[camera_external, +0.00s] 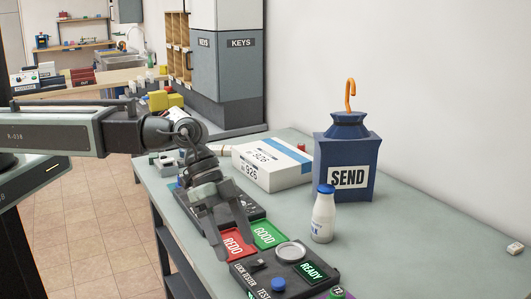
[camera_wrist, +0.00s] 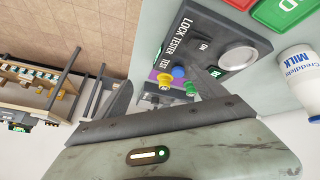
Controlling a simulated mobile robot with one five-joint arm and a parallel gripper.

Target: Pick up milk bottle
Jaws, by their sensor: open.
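The milk bottle (camera_external: 323,220) is white with a blue cap and stands upright on the grey-green table, in front of the blue SEND box. In the wrist view the bottle (camera_wrist: 299,82) shows at the right edge, with MILK lettering and part of it cut off. My gripper (camera_external: 236,247) is open and empty, pointing down over the REDO and GOOD panels, to the left of the bottle and apart from it. In the wrist view my gripper's fingers (camera_wrist: 163,98) are spread, with the lock tester beyond them.
The blue SEND box (camera_external: 347,178) with an orange hook stands behind the bottle. A white parcel (camera_external: 272,163) lies to its left. The lock tester (camera_external: 284,268) lies in front-left of the bottle, beside the red REDO (camera_external: 232,244) and green GOOD (camera_external: 264,235) panels.

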